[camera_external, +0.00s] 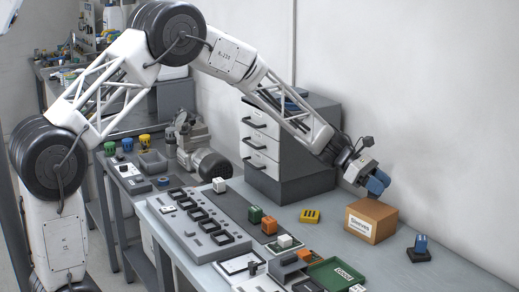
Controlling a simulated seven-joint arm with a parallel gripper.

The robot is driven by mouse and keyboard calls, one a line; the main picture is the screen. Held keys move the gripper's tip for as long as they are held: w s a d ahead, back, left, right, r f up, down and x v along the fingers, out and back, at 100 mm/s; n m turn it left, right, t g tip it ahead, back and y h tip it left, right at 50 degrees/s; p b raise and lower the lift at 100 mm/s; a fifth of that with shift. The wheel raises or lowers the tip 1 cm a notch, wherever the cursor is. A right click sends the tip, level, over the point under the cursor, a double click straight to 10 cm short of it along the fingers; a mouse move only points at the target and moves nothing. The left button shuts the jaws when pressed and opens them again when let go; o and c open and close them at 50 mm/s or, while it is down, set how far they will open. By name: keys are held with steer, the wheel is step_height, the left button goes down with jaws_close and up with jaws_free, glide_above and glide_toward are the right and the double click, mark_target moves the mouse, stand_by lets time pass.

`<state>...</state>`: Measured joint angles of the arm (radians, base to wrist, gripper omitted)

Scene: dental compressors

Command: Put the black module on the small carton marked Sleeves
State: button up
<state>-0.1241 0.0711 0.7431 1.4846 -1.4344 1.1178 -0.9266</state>
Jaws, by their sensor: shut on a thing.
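The small brown carton (371,221) marked Sleeves stands on the right part of the grey bench, its label facing left. My gripper (378,186) is at the carton's rear top edge, tilted down to the right, with blue parts at its tip. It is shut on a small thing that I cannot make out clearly. From this view I cannot tell whether the tip touches the carton or is above or behind it. I cannot pick out the black module with certainty; it may be hidden at the gripper tip.
A blue part on a black base (419,248) stands right of the carton. A yellow block (310,216) lies to its left. Green (255,214), orange (269,225) and white (285,241) blocks stand further left. A green tray (337,274) is in front; a grey drawer cabinet (290,150) stands behind.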

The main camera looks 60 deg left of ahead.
steer(key=shift+f, duration=1.65)
steer(key=shift+f, duration=0.1)
steer(key=o, duration=0.9)
steer(key=shift+v, duration=3.8)
